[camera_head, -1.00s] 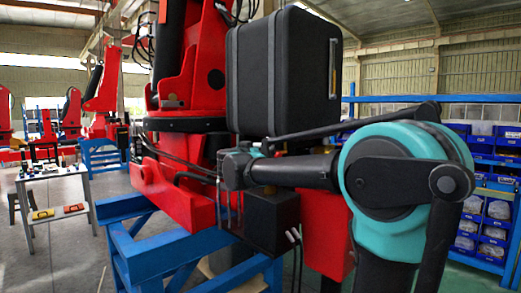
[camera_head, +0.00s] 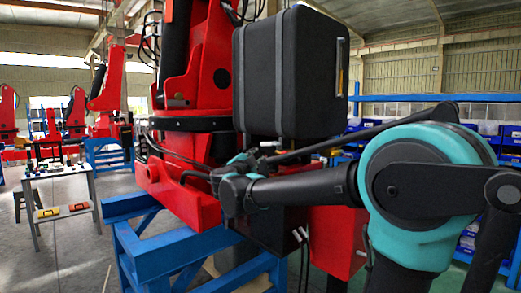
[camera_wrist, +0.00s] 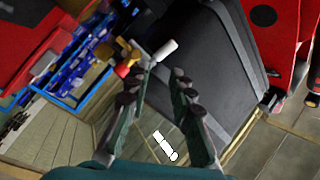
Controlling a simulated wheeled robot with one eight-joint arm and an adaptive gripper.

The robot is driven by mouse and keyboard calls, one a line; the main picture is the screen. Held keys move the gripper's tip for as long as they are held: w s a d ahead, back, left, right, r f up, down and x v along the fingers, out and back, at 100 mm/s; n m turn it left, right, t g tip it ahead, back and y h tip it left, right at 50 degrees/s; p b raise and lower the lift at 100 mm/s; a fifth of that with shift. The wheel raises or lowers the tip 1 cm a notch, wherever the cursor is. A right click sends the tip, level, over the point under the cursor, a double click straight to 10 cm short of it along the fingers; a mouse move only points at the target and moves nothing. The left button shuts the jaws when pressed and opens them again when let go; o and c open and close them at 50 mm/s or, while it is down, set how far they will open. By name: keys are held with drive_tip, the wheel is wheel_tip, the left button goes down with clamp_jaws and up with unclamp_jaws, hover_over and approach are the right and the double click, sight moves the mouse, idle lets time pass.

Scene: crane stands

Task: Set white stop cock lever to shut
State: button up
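The white stop cock lever (camera_wrist: 166,49) shows in the wrist view as a short white handle, just beyond my fingertips and near the gap between them. A yellow fitting (camera_wrist: 131,52) and a small red part (camera_wrist: 123,70) sit beside it to the left. My gripper (camera_wrist: 162,70) is open, its two dark fingers apart with nothing between them. Whether the left fingertip touches the lever cannot be told. In the head view my wrist joint hides the gripper, and the lever cannot be made out.
A large black case (camera_head: 290,72) stands close to my arm, and its side (camera_wrist: 205,75) runs along the right finger. A red crane (camera_head: 195,60) rises behind on a blue stand (camera_head: 140,240). Blue shelving (camera_head: 450,98) is at right, a small table (camera_head: 60,172) at far left.

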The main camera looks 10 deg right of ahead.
drive_tip(key=m, duration=0.2)
drive_tip(key=s+a+m, duration=0.1)
drive_tip(key=s+f+m, duration=0.1)
drive_tip(key=m, duration=0.1)
drive_tip(key=shift+s+a+m+t, duration=0.25)
drive_tip(key=shift+a+m+t, duration=0.05)
drive_tip(key=shift+a+t, duration=0.1)
clamp_jaws()
drive_tip(key=m, duration=0.2)
approach(265, 145)
drive_tip(key=x, duration=0.7)
drive_tip(key=shift+d+f, duration=0.1)
drive_tip(key=shift+s, duration=0.1)
drive_tip(key=shift+w+m+g+h, duration=0.3)
drive_tip(key=shift+m+h, duration=0.1)
drive_tip(key=shift+h, duration=0.3)
drive_tip(key=shift+w+m+g+h, duration=0.2)
drive_tip(key=shift+m+g+h, duration=0.15)
drive_tip(key=shift+h, duration=0.35)
drive_tip(key=shift+w+m+g+h, duration=0.75)
drive_tip(key=shift+w+h, duration=0.25)
drive_tip(key=shift+w, duration=0.15)
